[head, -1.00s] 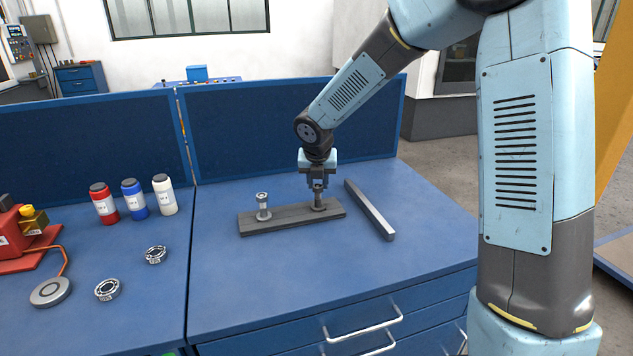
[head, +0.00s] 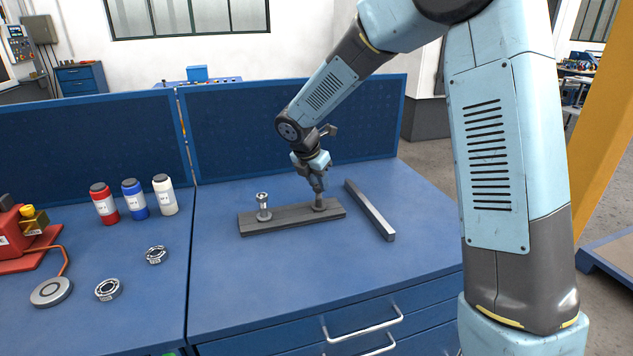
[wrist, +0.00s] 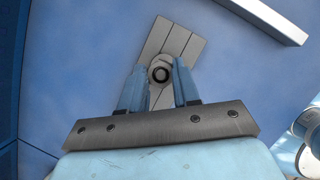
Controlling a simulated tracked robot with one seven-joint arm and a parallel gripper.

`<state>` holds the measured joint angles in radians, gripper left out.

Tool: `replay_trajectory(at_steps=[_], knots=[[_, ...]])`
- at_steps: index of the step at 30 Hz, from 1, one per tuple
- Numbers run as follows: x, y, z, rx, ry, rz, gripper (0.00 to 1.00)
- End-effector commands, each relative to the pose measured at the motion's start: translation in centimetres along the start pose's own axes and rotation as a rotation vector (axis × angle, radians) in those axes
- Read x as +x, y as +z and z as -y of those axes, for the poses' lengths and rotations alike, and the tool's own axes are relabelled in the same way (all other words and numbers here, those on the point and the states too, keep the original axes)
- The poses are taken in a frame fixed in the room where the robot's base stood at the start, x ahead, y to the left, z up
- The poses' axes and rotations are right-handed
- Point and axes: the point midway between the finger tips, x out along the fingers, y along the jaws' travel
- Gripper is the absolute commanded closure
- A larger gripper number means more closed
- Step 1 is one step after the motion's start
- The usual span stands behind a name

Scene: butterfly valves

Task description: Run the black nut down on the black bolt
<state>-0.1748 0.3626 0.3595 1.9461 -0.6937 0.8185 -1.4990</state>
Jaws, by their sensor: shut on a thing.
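The black bolt (head: 319,204) stands upright at the right end of a grey plate on the blue bench. My gripper (head: 318,187) is above this bolt, pointing down with a tilt, its fingertips at the bolt's top. In the wrist view, the black nut (wrist: 160,73) shows as a dark ring around the bolt's round end, between my two fingers, which are shut on it. The nut is hidden by the fingers in the head view, so its height on the bolt cannot be told.
The grey plate (head: 284,220) also carries a silver bolt (head: 263,207) at its left end. A grey bar (head: 370,210) lies to the right. Bottles (head: 134,200) and two bearing rings (head: 108,290) are at left. A blue panel (head: 290,125) stands behind.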

Motion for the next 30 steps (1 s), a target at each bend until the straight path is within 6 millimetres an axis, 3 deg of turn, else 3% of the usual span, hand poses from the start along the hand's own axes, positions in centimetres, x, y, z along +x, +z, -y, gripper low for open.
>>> replay_trajectory(at_steps=[9, 10, 18, 30], knots=[[0.1, 0.12, -0.24, 0.377, -0.157, 0.0, 1.0], [0.05, 0.14, -0.19, 0.383, -0.158, -0.001, 0.67], [0.05, 0.11, -0.12, 0.375, -0.155, -0.001, 0.41], [-0.73, 0.12, -0.29, 0.373, -0.152, -0.001, 0.39]])
